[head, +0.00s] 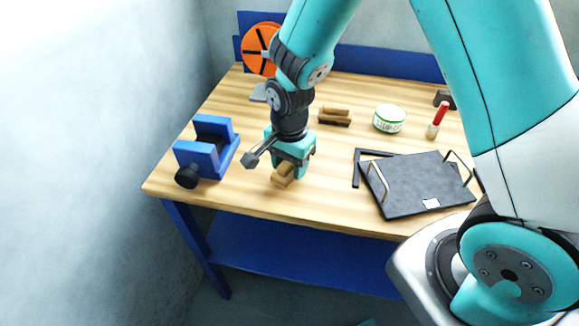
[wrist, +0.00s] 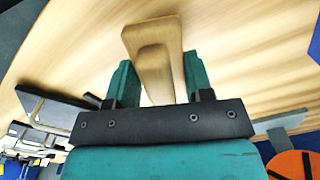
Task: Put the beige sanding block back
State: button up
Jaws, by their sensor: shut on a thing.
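The beige sanding block (head: 283,177) is a light wooden block with a raised grip, under my gripper near the table's front edge. In the wrist view, the block (wrist: 138,38) lies between the two teal fingers. My gripper (head: 289,170) points down and is shut on its grip (wrist: 155,72). I cannot tell whether the block touches the tabletop or hangs just above it. Another wooden block with a dark underside (head: 335,117) sits farther back on the table.
A blue vise (head: 205,150) stands at left and an orange disc (head: 259,48) at the back. A grey tray with two handles (head: 415,190) lies at right, partly over a black angle (head: 357,170). A white-green tin (head: 389,119) and a red-handled tool (head: 438,117) stand behind it.

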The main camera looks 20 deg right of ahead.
jog(key=shift+f, duration=0.7)
jog(key=shift+f, duration=0.1)
jog(key=o, duration=0.9)
notch_tip(320, 180, up, 12)
jog(key=shift+f+b, duration=0.25)
jog(key=shift+b, duration=0.3)
jog(key=shift+r, duration=0.35)
jog(key=s+a+r+n+y, duration=0.2)
jog(key=s+r+n, duration=0.3)
jog(key=s+n, duration=0.4)
jog(key=s+a+r+n+y, duration=0.2)
jog(key=s+r+n, duration=0.2)
jog(key=s+n, duration=0.5)
jog(key=shift+s+a+r+n, duration=0.2)
jog(key=shift+s+r+n, duration=0.05)
jog(key=shift+r+n, duration=0.15)
